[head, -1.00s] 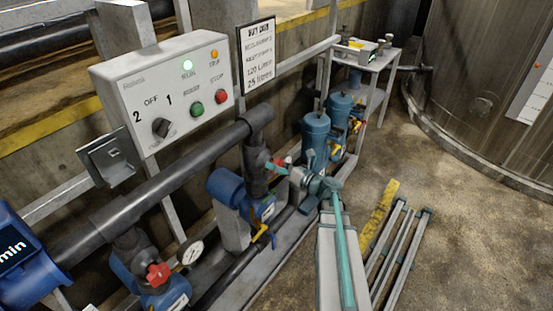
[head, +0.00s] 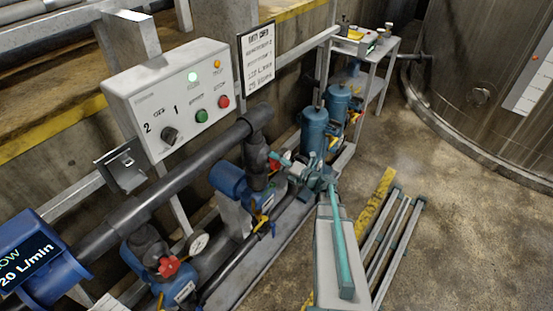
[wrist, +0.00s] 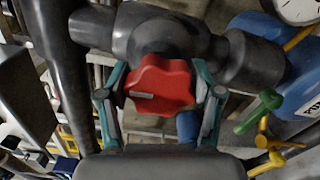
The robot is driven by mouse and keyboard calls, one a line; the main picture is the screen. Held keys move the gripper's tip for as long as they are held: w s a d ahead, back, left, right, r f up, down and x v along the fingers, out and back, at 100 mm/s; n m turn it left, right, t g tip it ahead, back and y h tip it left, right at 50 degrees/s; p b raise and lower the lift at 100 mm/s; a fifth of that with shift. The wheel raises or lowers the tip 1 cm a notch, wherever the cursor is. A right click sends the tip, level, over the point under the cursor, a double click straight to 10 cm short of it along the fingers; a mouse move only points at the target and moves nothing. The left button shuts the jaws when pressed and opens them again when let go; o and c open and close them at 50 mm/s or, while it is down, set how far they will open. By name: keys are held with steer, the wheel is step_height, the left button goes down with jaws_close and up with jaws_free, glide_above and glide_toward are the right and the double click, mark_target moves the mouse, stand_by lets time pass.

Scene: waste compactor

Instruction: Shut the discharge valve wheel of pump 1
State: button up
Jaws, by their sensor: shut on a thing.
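In the wrist view a red lobed valve wheel (wrist: 160,85) sits on a dark grey pipe valve, between the two teal fingers of my gripper (wrist: 160,104). The fingers are shut on the wheel from both sides. In the head view my gripper (head: 284,163) is at the farther pump's upright pipe, and a bit of red wheel (head: 286,155) shows there, mostly hidden. A second red wheel (head: 168,267) is free on the nearer pump. I cannot read for certain which pump is number 1.
A control box (head: 170,95) with a green lamp, an orange lamp and a selector knob stands behind the pipe. A blue flow display (head: 38,258) reads 20 L/min. Yellow-handled levers (wrist: 262,135) are close right of my gripper. Open floor (head: 450,240) lies right.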

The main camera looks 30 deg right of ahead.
steer(key=shift+m, duration=0.3)
steer(key=o, duration=1.1)
steer(key=shift+o, duration=0.2)
steer(key=v, duration=1.2)
